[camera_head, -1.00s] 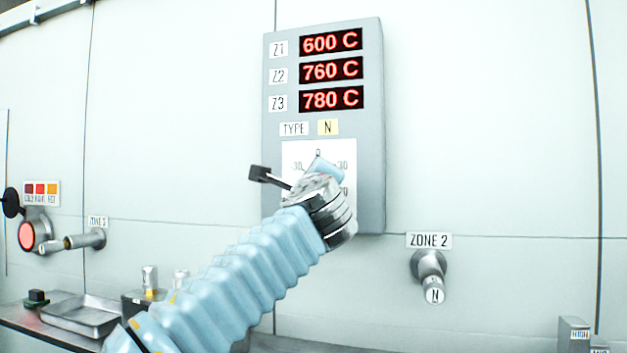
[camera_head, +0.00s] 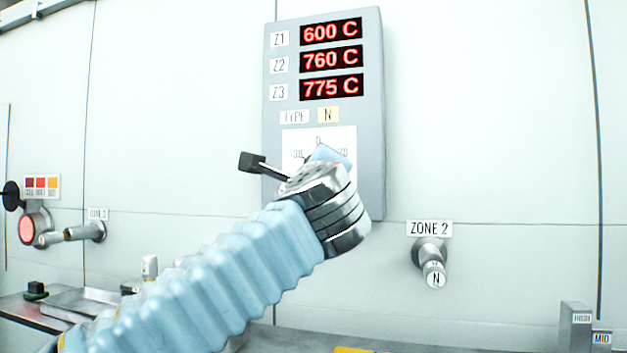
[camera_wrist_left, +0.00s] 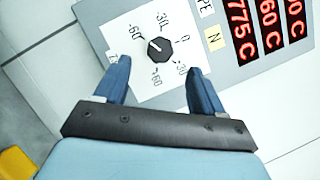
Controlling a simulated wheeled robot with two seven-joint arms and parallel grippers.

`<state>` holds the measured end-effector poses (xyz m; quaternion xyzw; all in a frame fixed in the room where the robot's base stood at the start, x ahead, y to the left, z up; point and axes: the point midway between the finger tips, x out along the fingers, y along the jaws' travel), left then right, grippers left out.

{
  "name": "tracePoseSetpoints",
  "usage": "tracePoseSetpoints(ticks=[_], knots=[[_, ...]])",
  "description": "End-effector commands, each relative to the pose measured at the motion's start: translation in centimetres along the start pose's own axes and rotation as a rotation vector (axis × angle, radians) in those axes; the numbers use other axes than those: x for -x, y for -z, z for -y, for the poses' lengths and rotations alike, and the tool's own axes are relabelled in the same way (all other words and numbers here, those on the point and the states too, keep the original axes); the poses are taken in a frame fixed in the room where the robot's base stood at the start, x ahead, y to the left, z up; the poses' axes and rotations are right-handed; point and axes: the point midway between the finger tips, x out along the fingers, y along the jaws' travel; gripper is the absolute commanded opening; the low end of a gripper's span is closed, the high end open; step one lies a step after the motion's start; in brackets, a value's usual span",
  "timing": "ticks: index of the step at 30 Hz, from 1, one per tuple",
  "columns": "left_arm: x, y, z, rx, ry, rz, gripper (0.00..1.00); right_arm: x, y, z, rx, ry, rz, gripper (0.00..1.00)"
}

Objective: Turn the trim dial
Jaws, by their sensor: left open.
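The trim dial is a small black knob (camera_wrist_left: 161,48) on a white scale plate in the left wrist view. A light mark on it appears to point toward the -60 side. My left gripper (camera_wrist_left: 158,66) is open, its two blue fingers spread on either side of the knob's lower edge in the picture, with the knob just beyond the tips. I cannot tell how far the tips are from the plate. In the head view my left gripper (camera_head: 328,155) covers the knob and much of the scale plate (camera_head: 335,136). My right gripper is not in view.
The grey panel (camera_head: 374,110) shows 600 C, 760 C and 775 C, with TYPE N below. A ZONE 2 fitting (camera_head: 430,254) protrudes at right. A red button (camera_head: 27,230) and a fitting (camera_head: 85,232) are at left. A metal tray (camera_head: 75,302) sits low left.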

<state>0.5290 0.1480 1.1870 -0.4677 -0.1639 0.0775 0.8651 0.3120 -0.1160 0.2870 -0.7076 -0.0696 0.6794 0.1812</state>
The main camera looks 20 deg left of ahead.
Motion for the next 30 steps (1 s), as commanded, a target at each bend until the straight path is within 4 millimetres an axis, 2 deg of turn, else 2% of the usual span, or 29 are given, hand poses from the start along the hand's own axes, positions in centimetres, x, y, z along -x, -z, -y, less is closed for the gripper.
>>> tracePoseSetpoints(ticks=[1, 3, 10, 30], knots=[[1.4, 0.2, -0.3, 0.002, 0.003, -0.003, 0.69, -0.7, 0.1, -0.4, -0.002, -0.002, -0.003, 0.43], [2.9, 0.2, -0.2, 0.001, 0.003, -0.002, 0.69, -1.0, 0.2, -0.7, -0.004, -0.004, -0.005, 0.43], [6.0, 0.0, -0.1, 0.000, 0.001, 0.000, 0.69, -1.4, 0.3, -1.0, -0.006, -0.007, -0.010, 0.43], [6.5, 0.0, 0.0, 0.000, -0.001, 0.001, 0.69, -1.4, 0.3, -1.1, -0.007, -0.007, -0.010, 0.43]])
